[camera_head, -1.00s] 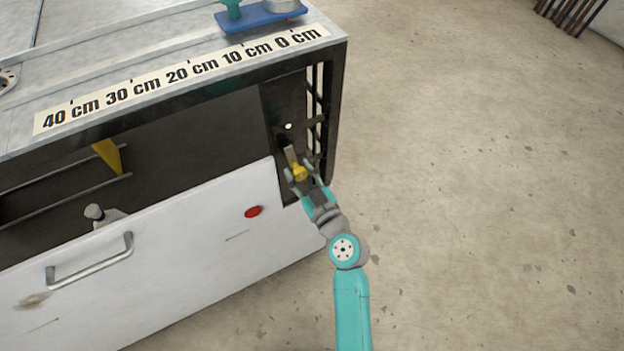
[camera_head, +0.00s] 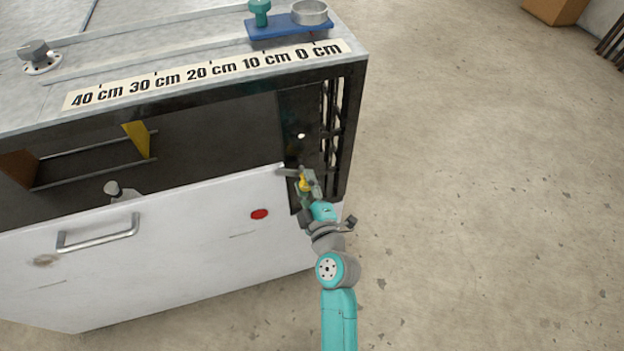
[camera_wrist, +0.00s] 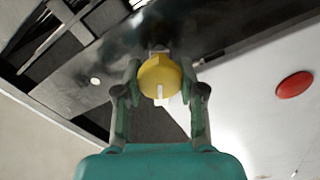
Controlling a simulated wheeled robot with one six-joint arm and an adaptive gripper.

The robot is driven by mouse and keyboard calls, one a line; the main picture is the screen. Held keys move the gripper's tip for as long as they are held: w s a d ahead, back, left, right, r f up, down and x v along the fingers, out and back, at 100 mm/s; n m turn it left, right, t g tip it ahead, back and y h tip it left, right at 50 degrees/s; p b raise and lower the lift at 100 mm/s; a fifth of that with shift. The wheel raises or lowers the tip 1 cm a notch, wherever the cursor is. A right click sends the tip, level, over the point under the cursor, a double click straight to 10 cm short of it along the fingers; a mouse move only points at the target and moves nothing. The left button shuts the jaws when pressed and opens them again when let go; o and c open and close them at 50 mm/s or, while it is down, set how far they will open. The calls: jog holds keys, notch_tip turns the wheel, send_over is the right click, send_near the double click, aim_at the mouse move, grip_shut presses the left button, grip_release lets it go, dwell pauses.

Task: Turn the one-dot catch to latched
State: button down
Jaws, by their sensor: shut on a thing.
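The one-dot catch has a yellow knob (camera_head: 304,184) on a dark upright plate at the right end of the bench front. One white dot (camera_head: 301,136) is on the plate above it. A grey bar (camera_head: 287,172) reaches left from the knob to the top right corner of the white panel (camera_head: 180,235). My gripper (camera_head: 306,187) is shut on the knob from the front. In the wrist view the knob (camera_wrist: 158,72) sits between the two fingers, with a pale mark on its face. The fingers partly hide the knob in the head view.
The panel bears a handle (camera_head: 98,234) and a red oval (camera_head: 259,214). A blue holder (camera_head: 275,31) and a centimetre scale (camera_head: 205,74) are on the bench top. The bay behind the panel is open above. Floor on the right is clear.

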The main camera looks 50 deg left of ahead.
jog(key=n, duration=0.5)
jog(key=shift+f, duration=0.15)
jog(key=shift+n, duration=0.4)
jog(key=c, duration=0.7)
grip_release()
jog(key=shift+o, duration=0.2)
jog(key=v, duration=1.2)
